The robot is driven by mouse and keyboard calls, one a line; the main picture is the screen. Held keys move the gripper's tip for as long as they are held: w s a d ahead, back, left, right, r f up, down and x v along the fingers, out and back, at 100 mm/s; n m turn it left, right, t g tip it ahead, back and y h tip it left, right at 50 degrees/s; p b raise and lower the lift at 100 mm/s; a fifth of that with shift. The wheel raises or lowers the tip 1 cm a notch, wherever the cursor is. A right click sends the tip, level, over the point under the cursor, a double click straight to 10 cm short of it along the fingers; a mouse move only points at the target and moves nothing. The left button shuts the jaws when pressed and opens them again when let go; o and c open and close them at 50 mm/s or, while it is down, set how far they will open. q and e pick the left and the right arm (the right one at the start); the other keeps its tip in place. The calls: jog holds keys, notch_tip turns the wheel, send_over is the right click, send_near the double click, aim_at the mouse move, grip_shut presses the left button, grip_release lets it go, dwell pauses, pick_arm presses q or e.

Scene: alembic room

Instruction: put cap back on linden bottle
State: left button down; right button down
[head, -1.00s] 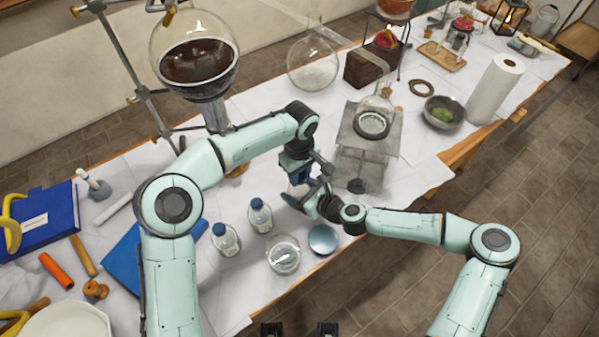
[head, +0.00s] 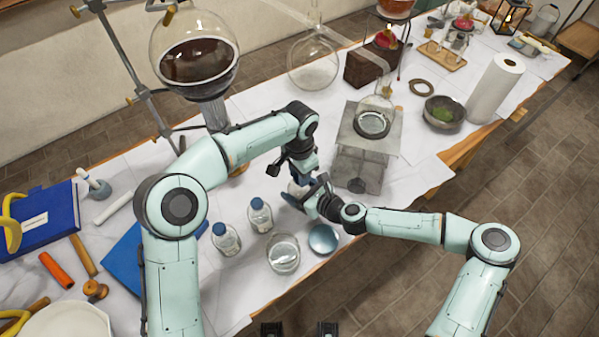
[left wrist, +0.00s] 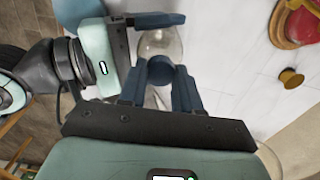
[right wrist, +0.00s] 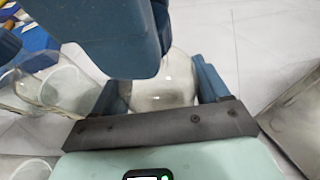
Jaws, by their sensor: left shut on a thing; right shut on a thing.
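My right gripper (right wrist: 160,90) is shut on a clear glass bottle (right wrist: 165,88). The bottle also shows in the left wrist view (left wrist: 160,42); I cannot read any label on it. My left gripper (left wrist: 160,88) is shut on a dark blue cap (left wrist: 160,70), lined up with the bottle's neck. I cannot tell whether the cap is seated on it. In the head view my left gripper (head: 298,180) is directly above my right gripper (head: 306,196), and the two hide most of the bottle.
Two blue-capped bottles (head: 225,240) (head: 260,215), a glass beaker (head: 284,253) and a round blue-grey lid (head: 322,239) stand in front and to the left. A grey metal stand (head: 362,165) with a flask (head: 376,112) is close on the right.

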pick_arm(q)
jog(key=m, duration=0.4)
jog(key=shift+m, duration=0.3)
jog(key=m, duration=0.5)
jog(key=c, duration=0.7)
grip_release()
jog(key=shift+r, duration=0.1)
notch_tip(320, 180, up, 12)
jog(key=shift+f, duration=0.1)
pick_arm(e)
grip_release()
